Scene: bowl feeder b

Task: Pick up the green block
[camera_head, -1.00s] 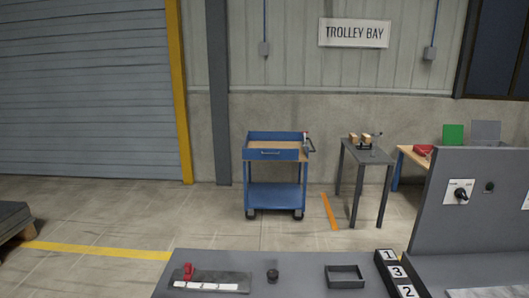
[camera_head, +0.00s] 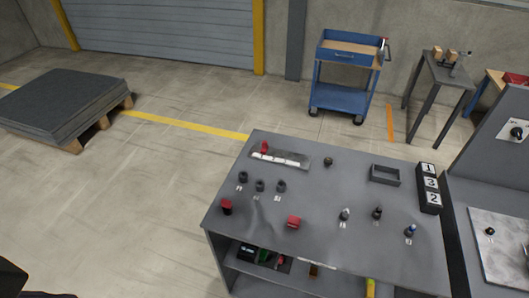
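A small green item (camera_head: 264,256), possibly the green block, lies on the shelf under the grey workbench (camera_head: 320,240). It sits between a dark item (camera_head: 246,252) and a red item (camera_head: 281,262). It is partly shadowed and too small to make out its exact shape. Neither of my grippers can be made out in the view. A dark shape is cut off at the lower left corner and may be part of me.
A black holder (camera_head: 429,187) with numbered labels stands at the right edge. A pallet stack (camera_head: 60,100) is at left. The floor between is clear.

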